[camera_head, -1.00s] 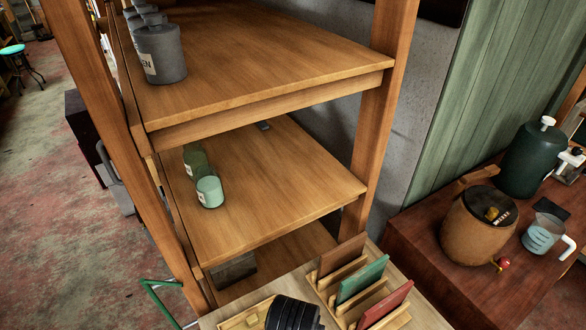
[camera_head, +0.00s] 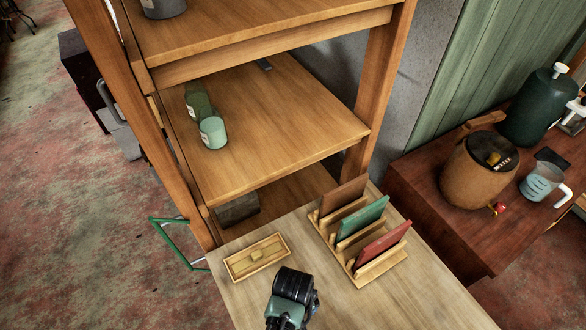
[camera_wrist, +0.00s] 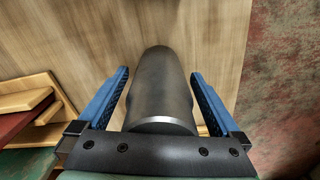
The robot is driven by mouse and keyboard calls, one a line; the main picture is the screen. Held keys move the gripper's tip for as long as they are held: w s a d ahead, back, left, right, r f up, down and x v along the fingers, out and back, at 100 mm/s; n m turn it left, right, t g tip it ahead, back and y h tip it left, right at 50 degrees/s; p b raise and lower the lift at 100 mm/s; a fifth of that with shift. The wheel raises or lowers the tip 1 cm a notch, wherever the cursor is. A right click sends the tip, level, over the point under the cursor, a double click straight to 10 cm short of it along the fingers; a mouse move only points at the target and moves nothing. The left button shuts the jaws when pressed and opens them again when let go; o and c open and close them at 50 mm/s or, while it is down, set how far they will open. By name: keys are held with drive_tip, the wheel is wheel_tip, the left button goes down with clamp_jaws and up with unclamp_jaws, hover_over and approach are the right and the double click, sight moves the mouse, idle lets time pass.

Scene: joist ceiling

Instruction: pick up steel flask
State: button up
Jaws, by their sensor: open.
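The steel flask (camera_wrist: 162,95) shows in the wrist view as a smooth dark grey cylinder above the pale wooden tabletop. My gripper (camera_wrist: 158,72) is open, with one blue finger on each side of the flask. Narrow gaps show between the fingers and the flask, so they do not appear to grip it. In the head view the dark end of my arm is over the table at the bottom centre, and I cannot make out the flask there.
The wooden table (camera_head: 345,300) also bears a rack (camera_head: 372,268) of coloured panels and a small wooden tray (camera_head: 257,257). A shelf unit (camera_head: 290,110) with green jars (camera_head: 212,132) stands behind. A reddish cabinet (camera_head: 425,195) with a brown barrel (camera_head: 478,170) is at right.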

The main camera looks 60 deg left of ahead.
clamp_jaws()
idle(0.5)
